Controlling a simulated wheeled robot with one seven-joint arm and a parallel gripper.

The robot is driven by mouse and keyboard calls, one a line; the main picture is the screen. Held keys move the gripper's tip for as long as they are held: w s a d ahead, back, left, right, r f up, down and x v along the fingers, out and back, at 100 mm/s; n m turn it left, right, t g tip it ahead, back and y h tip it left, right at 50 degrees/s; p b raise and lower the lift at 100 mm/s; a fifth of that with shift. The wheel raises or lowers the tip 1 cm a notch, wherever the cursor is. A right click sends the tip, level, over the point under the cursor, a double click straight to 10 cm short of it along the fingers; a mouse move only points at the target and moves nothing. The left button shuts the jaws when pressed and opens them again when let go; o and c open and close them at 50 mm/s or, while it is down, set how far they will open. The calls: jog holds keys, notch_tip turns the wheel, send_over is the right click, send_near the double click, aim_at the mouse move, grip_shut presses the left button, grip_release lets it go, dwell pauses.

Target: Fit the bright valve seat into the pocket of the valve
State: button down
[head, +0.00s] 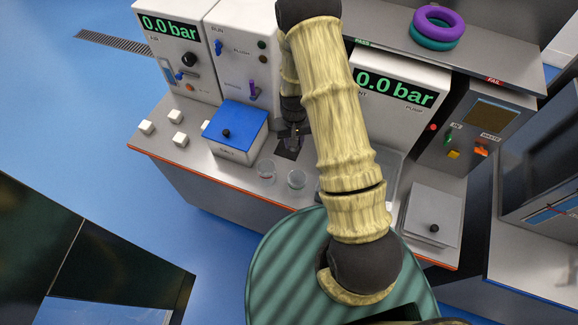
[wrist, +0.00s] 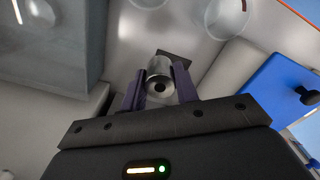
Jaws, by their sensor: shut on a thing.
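My gripper (head: 292,138) is low over the bench, by a dark square plate (head: 287,153). In the wrist view its two purple fingers (wrist: 160,85) are shut on a bright metal cylinder (wrist: 157,66) with a dark round hole in its near end; this looks like the valve seat. The dark plate (wrist: 178,56) shows just beyond it in that view. I cannot make out the valve or its pocket as a separate thing; the cylinder and fingers cover that spot. Whether the cylinder touches anything below is not clear.
A blue-lidded box (head: 233,120) stands left of my gripper, with several white cubes beyond it. Two clear cups (head: 265,172) (head: 297,180) stand near the front edge. A clear tray (head: 388,170) and a grey box (head: 432,213) are to the right. Gauge cabinets (head: 182,50) line the back.

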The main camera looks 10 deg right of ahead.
jog(key=f+m+b, duration=0.2)
jog(key=b, duration=0.1)
jog(key=shift+w, duration=0.2)
jog(key=m+b, duration=0.1)
jog(key=b, duration=0.1)
jog(key=m+b, duration=0.1)
jog(key=b, duration=0.1)
jog(key=shift+w+a+f+m, duration=0.1)
jog(key=shift+a+f+m, duration=0.2)
jog(key=shift+f, duration=0.1)
jog(key=m+b, duration=0.2)
jog(key=b, duration=0.1)
jog(key=shift+a+f, duration=0.2)
jog(key=shift+a+m+b, duration=0.15)
jog(key=shift+m+b, duration=0.25)
jog(key=shift+m, duration=0.2)
jog(key=shift+r+m, duration=0.25)
jog(key=shift+m, duration=0.05)
notch_tip(320, 180, down, 6)
jog(key=shift+w+r+p, duration=0.1)
jog(key=shift+p, duration=0.3)
